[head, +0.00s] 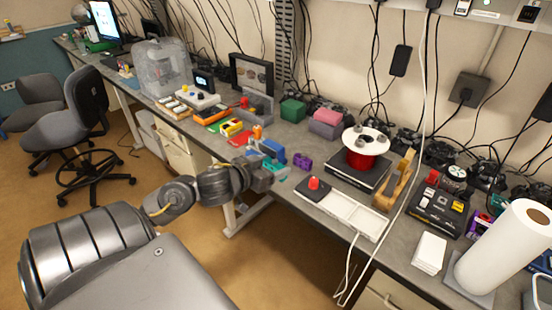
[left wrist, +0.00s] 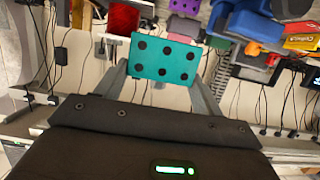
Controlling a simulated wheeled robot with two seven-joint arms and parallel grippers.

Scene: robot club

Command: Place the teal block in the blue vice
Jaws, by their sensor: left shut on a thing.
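The teal block (left wrist: 165,60), a flat-faced piece with several dark round dots, sits between the fingers of my left gripper (left wrist: 162,75) in the left wrist view. The gripper is shut on it. In the head view my left gripper (head: 264,172) is at the front edge of the bench, with a little of the teal block (head: 275,166) showing at its tip. The blue vice (head: 272,148) stands just behind it on the bench; its blue body (left wrist: 250,25) shows at the upper right in the left wrist view, apart from the block. My right gripper is not in view.
A purple piece (head: 302,160) lies right of the vice. A white tray (head: 350,212) with a red knob is further right, near a red spool (head: 362,160). Orange and yellow items (head: 231,127) stand left of the vice. Cables hang along the wall.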

